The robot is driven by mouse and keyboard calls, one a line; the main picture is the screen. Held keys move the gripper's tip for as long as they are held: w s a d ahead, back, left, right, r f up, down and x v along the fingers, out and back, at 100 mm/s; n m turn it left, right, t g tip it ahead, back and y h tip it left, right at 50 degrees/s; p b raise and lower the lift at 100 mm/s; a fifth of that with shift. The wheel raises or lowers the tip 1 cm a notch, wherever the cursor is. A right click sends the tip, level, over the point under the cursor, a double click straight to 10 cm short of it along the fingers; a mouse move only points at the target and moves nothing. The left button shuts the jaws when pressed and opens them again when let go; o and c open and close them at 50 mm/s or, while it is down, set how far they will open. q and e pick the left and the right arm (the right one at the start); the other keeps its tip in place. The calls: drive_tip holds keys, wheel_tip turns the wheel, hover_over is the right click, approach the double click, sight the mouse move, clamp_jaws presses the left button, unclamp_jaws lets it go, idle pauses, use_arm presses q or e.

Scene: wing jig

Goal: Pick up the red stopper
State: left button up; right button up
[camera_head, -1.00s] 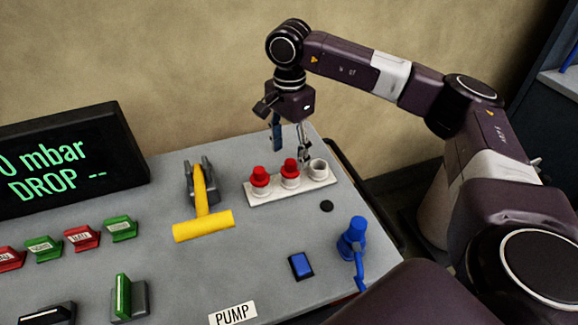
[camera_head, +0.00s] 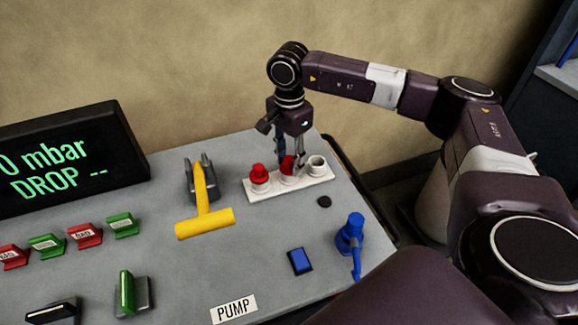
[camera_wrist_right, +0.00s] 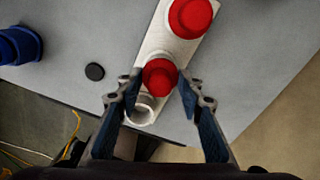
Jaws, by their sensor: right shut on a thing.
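Two red stoppers sit in a white rack (camera_head: 259,193) on the grey console. The left stopper (camera_head: 258,174) is free of any gripper; it also shows in the right wrist view (camera_wrist_right: 190,16). My right gripper (camera_head: 290,165) points down over the middle place of the rack and is shut on the other red stopper (camera_wrist_right: 160,76), which still sits at the rack. One finger is on each side of it in the right wrist view. The right-hand cup (camera_head: 316,165) of the rack is empty. My left gripper is not in view.
A yellow T-handled lever (camera_head: 204,222) stands left of the rack. A blue valve (camera_head: 351,233), a blue button (camera_head: 300,261) and a black round spot (camera_head: 324,201) lie in front of it. The console's right edge is close by. A display (camera_head: 66,160) stands at the left.

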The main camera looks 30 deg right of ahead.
drive_tip(key=shift+r, duration=0.6)
wheel_tip(320, 180, up, 12)
drive_tip(key=b, duration=0.3)
wheel_tip(320, 180, up, 6)
drive_tip(key=p, duration=0.1)
hover_over(289, 158)
wheel_tip(289, 158, up, 4)
drive_tip(key=p, duration=0.3)
drive_tip(key=shift+f+p, duration=0.1)
drive_tip(key=shift+p, duration=0.3)
drive_tip(key=shift+s+f, duration=0.1)
